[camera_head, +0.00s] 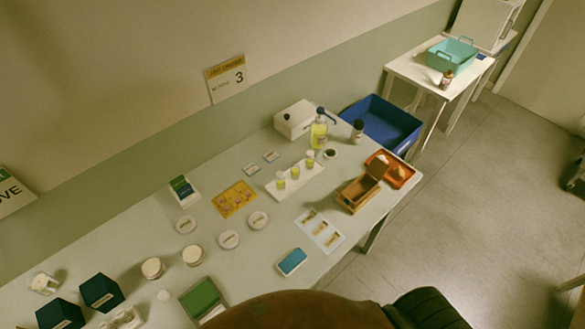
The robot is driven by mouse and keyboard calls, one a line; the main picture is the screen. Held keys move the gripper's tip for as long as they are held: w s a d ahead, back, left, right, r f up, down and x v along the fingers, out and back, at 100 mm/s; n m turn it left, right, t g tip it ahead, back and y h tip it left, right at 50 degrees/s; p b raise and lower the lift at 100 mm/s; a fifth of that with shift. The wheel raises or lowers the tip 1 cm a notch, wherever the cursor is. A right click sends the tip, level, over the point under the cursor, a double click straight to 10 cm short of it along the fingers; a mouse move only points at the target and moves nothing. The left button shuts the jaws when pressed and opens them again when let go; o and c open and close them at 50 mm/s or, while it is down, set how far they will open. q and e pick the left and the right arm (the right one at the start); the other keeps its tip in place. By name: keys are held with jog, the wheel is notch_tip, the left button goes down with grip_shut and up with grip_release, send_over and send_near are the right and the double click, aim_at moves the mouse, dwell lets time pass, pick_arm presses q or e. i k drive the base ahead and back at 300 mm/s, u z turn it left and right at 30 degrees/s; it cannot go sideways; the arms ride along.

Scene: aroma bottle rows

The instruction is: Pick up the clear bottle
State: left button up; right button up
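A clear pump bottle (318,136) with yellow liquid and a blue pump head stands upright near the back right of the long white table (262,255). In front of it, several small clear bottles with yellow contents and white caps, one of them here (295,172), stand in a row on a white tray (313,176). A dark bottle (357,130) stands to the right of the pump bottle. A brown bottle (446,79) stands on the far white table (425,68). Neither of my grippers is in view.
A white box (294,119) is behind the pump bottle. An open wooden box (357,193) and orange tray (398,171) sit at the right edge. A blue bin (385,122) is beyond. Jars and dark blue boxes (101,292) are at left. A brown rounded shape covers the bottom.

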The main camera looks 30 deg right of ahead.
aim_at(295, 168)
jog(key=u, duration=1.55)
jog(key=k, duration=1.15)
jog(key=z, duration=0.85)
jog(key=i, duration=0.5)
